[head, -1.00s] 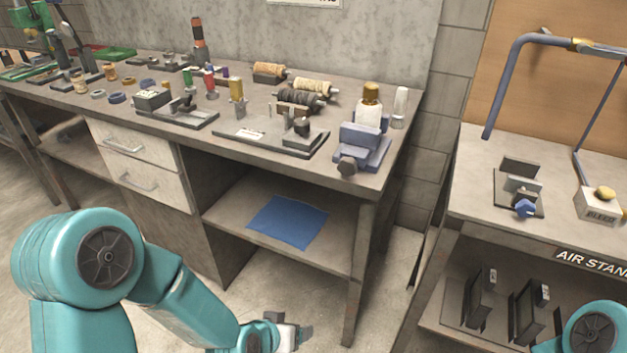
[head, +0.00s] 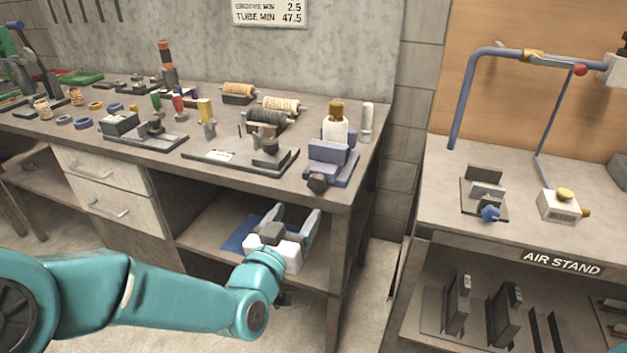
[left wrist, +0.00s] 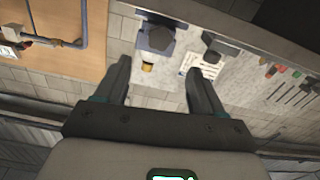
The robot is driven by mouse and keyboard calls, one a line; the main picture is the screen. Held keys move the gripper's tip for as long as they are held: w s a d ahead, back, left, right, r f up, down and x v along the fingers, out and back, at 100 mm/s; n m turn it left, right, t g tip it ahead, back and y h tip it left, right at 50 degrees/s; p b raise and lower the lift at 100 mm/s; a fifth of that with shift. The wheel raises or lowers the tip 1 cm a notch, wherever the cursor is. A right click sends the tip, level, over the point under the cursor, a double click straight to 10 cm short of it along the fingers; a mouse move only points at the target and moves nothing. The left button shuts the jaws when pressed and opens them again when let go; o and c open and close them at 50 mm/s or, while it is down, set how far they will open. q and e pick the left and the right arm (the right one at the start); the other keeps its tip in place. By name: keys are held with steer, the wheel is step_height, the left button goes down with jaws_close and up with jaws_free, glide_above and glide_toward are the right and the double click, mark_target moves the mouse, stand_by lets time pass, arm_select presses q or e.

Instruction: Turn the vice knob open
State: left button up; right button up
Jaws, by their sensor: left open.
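A blue-grey vice (head: 335,165) stands at the right front corner of the workbench, with a dark knob (head: 317,184) facing the front edge. In the left wrist view the dark knob (left wrist: 161,38) shows beyond the fingers. A smaller grey vice (head: 485,189) with a blue knob (head: 490,213) sits on the air stand. My left gripper (head: 296,212) is open and empty, pointing up in front of the bench, below and left of the dark knob and apart from it. Its fingers (left wrist: 158,68) are spread in the left wrist view. My right gripper is not visible.
The workbench (head: 230,182) carries spools, small tools and a fixture plate left of the blue-grey vice. A blue sheet (head: 238,236) lies on its lower shelf, partly hidden by my gripper. A gap separates it from the air stand (head: 562,262).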

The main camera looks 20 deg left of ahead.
mark_target(315, 186)
arm_select(q)
steer(key=w, duration=1)
steer(key=shift+d+p, duration=0.2)
steer(key=shift+p, duration=0.15)
steer(key=shift+f, duration=0.15)
steer(key=c, duration=1.1)
